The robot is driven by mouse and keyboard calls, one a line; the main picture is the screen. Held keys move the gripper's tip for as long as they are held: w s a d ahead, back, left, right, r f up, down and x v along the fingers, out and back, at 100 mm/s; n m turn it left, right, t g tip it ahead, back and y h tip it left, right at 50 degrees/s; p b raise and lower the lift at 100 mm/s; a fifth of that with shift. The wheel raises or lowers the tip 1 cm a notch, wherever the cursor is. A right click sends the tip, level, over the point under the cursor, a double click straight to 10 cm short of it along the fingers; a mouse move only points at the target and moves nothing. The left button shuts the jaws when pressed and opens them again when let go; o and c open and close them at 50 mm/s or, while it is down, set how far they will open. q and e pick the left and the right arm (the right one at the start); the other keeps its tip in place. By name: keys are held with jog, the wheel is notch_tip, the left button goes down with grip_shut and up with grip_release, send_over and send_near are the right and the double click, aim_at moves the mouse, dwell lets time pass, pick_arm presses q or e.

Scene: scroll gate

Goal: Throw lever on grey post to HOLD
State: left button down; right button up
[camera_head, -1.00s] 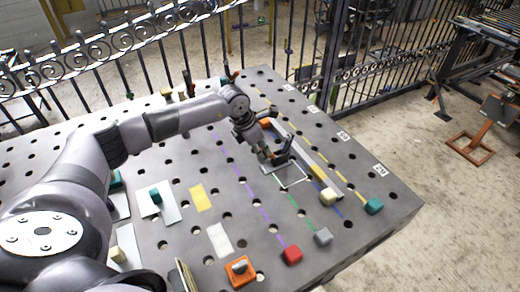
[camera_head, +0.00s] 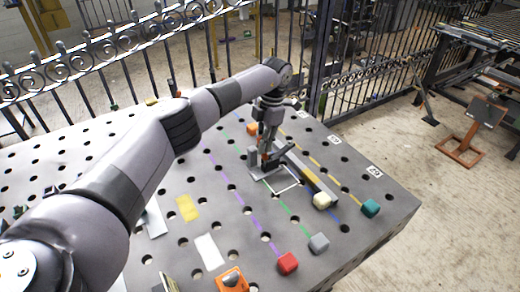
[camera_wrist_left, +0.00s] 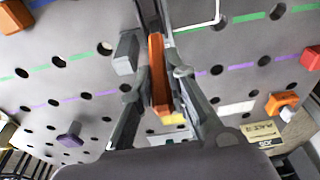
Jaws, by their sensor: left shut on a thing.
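My left gripper (camera_head: 268,152) reaches down over the perforated metal table and shows best in the left wrist view (camera_wrist_left: 160,88). Its fingers are shut on an orange lever (camera_wrist_left: 157,72), one finger on each side. A small part of the orange lever also shows at the fingers in the head view. A short grey post (camera_head: 252,157) stands right beside the fingers; a grey block (camera_wrist_left: 127,52) shows left of the lever in the wrist view. The lever's lower end and pivot are partly hidden. I cannot read any HOLD marking. My right gripper is not in view.
Red (camera_head: 288,263), grey (camera_head: 319,243) and teal (camera_head: 370,208) blocks line the near edge. An iron fence (camera_head: 190,50) stands behind the table.

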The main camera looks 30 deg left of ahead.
pick_arm(q)
jog(key=shift+w+d+b, duration=0.15)
jog(key=shift+w+b, duration=0.05)
jog(key=shift+b, duration=0.15)
dwell(0.4)
jog(key=c, duration=1.6)
grip_release()
jog(key=shift+o, duration=0.2)
notch_tip(320, 180, up, 7)
jog(key=w, duration=0.1)
jog(key=shift+w+d+r, duration=0.2)
jog(key=shift+w+d, duration=0.1)
jog(key=shift+d, duration=0.15)
